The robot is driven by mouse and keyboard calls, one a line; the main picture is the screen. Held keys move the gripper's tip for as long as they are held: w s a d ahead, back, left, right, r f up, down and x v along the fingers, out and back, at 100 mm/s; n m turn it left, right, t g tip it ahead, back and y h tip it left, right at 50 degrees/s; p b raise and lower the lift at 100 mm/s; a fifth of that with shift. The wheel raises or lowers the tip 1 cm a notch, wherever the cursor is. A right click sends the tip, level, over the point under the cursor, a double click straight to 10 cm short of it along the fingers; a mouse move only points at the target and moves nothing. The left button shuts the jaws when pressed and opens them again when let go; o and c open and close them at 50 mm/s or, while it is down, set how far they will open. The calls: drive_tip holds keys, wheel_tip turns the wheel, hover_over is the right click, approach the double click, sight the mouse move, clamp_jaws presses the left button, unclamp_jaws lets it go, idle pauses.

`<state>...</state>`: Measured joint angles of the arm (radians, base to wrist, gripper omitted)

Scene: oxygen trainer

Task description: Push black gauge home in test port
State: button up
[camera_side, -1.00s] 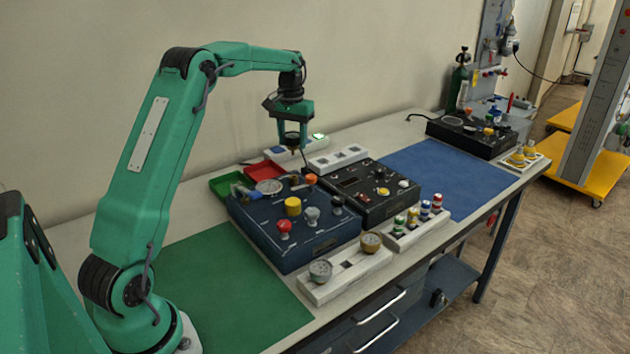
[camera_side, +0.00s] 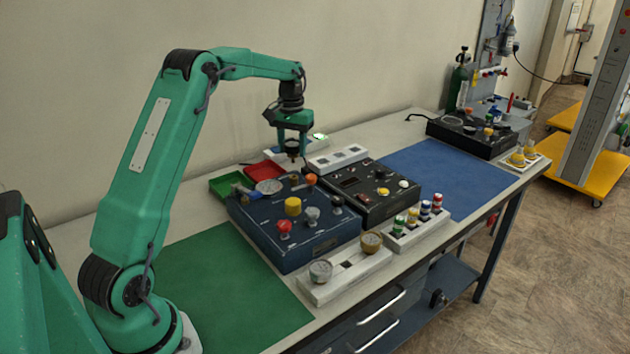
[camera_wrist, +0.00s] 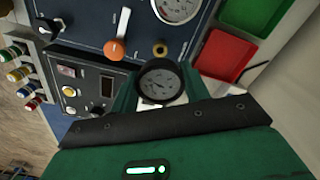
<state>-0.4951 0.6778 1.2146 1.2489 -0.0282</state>
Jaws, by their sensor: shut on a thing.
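In the side view the gripper points down, holding the gauge above the back edge of the dark blue panel (camera_side: 290,249). In the wrist view the gauge sits between the green fingers, face toward the camera. A brass ring (camera_wrist: 160,48), apparently the test port, shows just beyond the gauge on the panel (camera_wrist: 88,20). The gauge looks apart from the ring. Its stem is hidden.
An orange knob (camera_wrist: 115,49) and a large gauge (camera_wrist: 177,8) flank the ring. Red (camera_wrist: 226,54) and green (camera_wrist: 250,14) trays lie beside the panel. A second black panel (camera_side: 371,208) and a white rack with two gauges (camera_side: 345,280) stand nearby. The blue mat (camera_side: 440,180) is mostly clear.

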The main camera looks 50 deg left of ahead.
sight(293, 156)
drive_tip(key=shift+f, duration=1.7)
drive_tip(key=shift+f, duration=1.65)
idle(0.9)
drive_tip(key=o, duration=1.1)
drive_tip(key=shift+o, duration=0.2)
drive_tip(key=shift+r, duration=0.1)
drive_tip(key=shift+r, duration=3.8)
drive_tip(key=shift+d+r, duration=0.1)
